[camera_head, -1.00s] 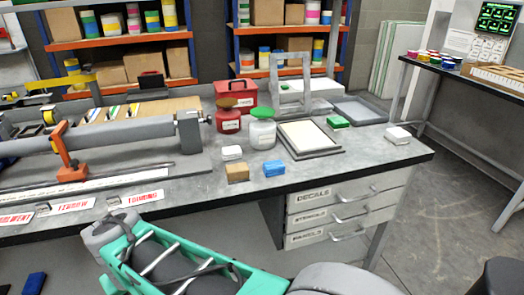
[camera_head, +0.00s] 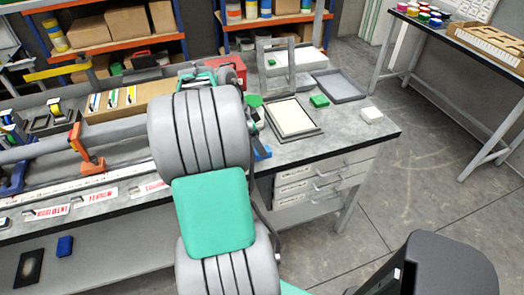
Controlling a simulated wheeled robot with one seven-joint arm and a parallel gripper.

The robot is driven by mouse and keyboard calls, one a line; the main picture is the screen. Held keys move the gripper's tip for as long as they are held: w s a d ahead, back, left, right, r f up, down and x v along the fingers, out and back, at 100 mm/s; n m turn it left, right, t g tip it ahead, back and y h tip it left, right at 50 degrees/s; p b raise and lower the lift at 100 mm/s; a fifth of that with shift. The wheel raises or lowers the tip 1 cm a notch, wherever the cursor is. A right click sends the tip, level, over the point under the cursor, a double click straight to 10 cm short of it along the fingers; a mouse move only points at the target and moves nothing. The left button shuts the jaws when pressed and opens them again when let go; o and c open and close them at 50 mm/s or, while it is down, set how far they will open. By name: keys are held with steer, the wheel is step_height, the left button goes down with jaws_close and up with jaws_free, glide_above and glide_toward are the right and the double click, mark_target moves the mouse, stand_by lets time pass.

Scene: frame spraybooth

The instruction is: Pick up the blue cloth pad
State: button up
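A small blue pad (camera_head: 263,152) lies near the front edge of the grey workbench (camera_head: 345,137), above the drawers. Only its right part shows, because my large grey and teal arm covers the rest. My arm reaches up over the bench from below, directly in front of the pad. The end of my arm is hidden behind its own links, so I cannot make out my gripper's fingers or their distance from the pad. A darker blue block (camera_head: 65,246) also lies on the lower shelf at the left.
A green pad (camera_head: 319,101), a white pad (camera_head: 371,115), a framed panel (camera_head: 293,118) and a grey tray (camera_head: 339,86) are right of my arm. A metal frame (camera_head: 276,68) stands behind. A clamp rail (camera_head: 88,150) fills the left.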

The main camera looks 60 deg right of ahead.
mark_target(258, 157)
steer(key=x, duration=0.4)
steer(key=shift+d+p, duration=0.1)
steer(key=shift+p, duration=0.2)
steer(key=shift+w, duration=0.1)
steer(key=shift+c, duration=0.3)
jaws_close()
